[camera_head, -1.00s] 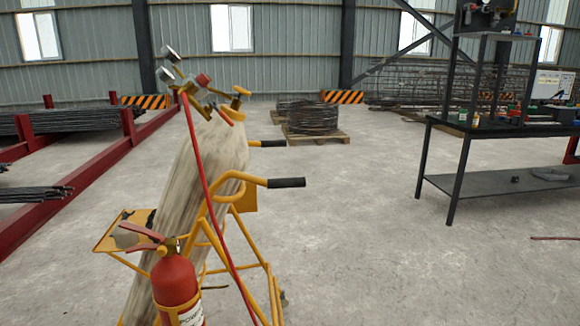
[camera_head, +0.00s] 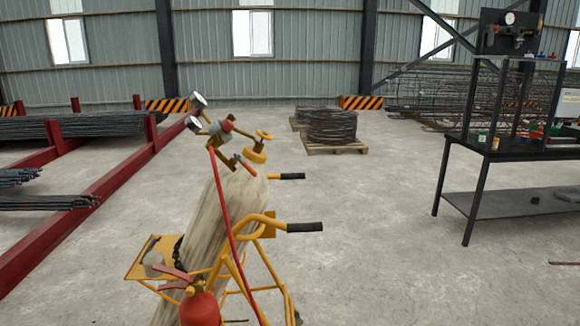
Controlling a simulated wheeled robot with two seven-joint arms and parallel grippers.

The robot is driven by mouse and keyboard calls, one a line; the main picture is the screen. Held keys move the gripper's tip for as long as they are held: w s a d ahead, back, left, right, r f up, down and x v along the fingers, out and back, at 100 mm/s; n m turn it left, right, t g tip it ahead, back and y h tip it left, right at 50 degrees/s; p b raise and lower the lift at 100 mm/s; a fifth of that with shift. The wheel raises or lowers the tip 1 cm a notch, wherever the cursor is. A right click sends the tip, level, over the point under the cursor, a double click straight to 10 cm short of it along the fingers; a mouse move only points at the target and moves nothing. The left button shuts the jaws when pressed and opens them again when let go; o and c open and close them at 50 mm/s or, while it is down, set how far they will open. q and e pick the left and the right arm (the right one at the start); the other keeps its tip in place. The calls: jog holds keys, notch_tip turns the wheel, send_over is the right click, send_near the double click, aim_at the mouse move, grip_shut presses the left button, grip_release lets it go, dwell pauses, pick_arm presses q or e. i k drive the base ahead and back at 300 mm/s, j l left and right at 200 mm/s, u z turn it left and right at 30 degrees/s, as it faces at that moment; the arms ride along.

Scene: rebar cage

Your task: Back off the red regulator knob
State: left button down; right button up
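The red regulator knob (camera_head: 227,125) is small and sits on the brass and grey regulator at the top of a pale gas cylinder (camera_head: 200,235). Two round gauges (camera_head: 198,100) stick up and left from the regulator. A yellow valve handwheel (camera_head: 263,134) is just right of it. A red hose (camera_head: 226,205) runs down from the regulator. The cylinder leans on a yellow cart (camera_head: 258,219) with black handle grips. Neither of my grippers shows in the head view.
A red fire extinguisher (camera_head: 200,308) is on the cart's near side. Red rack beams (camera_head: 100,192) with rebar lie to the left. A wire coil (camera_head: 331,126) on a pallet stands behind. A dark workbench (camera_head: 520,150) is at right. The floor (camera_head: 370,240) between cart and bench is clear.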

aim_at(228, 126)
jog(key=i+j+u, duration=0.3)
jog(key=i+j, duration=0.8)
jog(key=i, duration=0.15)
